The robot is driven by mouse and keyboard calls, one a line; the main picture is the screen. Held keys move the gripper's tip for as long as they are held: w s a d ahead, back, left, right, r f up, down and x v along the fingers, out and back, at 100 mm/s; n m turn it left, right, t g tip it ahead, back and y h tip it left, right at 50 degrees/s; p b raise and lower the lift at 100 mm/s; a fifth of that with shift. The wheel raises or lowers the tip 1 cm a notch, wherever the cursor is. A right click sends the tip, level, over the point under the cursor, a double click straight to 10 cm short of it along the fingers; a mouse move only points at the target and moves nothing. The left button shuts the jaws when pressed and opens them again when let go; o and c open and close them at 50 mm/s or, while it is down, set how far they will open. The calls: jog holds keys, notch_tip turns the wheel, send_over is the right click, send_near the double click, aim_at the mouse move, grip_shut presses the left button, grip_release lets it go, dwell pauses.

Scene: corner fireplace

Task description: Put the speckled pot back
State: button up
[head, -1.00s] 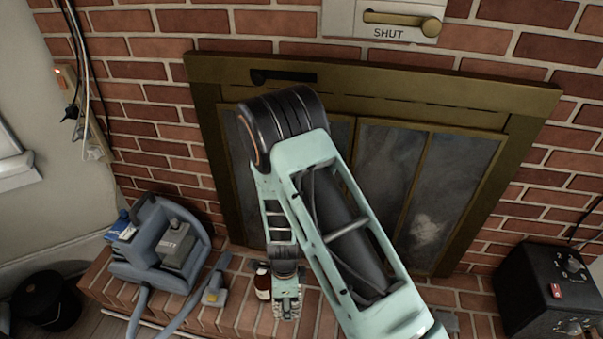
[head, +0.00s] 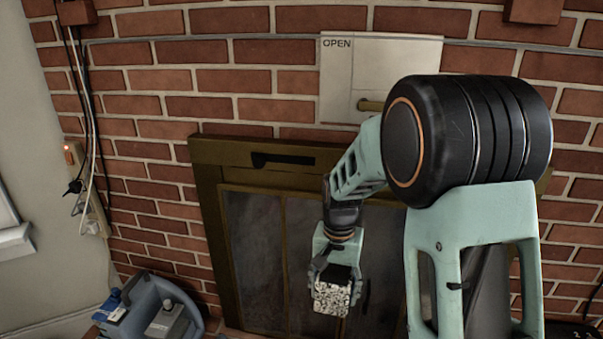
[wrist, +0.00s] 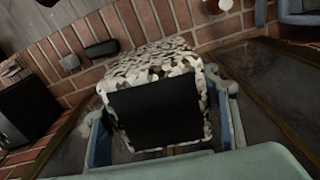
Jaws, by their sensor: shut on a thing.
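The speckled pot (head: 332,298) is black and white. My gripper (head: 334,270) is shut on it and holds it up in front of the fireplace doors in the head view. In the wrist view the speckled pot (wrist: 150,62) fills the middle, with its dark square face (wrist: 158,112) towards the camera. The gripper fingers are on either side of it. The pot is clear of the hearth, as far as I can see.
The fireplace (head: 262,250) with its brass-coloured frame is behind the pot. A blue-grey machine (head: 160,312) stands at the lower left. A white plate marked OPEN (head: 345,75) is on the brick wall above. In the wrist view, small dark items (wrist: 102,49) lie on the brick hearth.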

jog(key=s+d+r+n, duration=0.1)
jog(key=d+r+n, duration=0.2)
jog(key=d+r, duration=0.45)
notch_tip(320, 180, up, 19)
jog(key=s+a+p, duration=0.1)
jog(key=s+p, duration=0.1)
jog(key=p, duration=2.6)
jog(key=shift+a+r+p, duration=0.15)
jog(key=shift+a+p, duration=0.15)
jog(key=shift+p, duration=0.1)
jog(key=shift+s, duration=0.1)
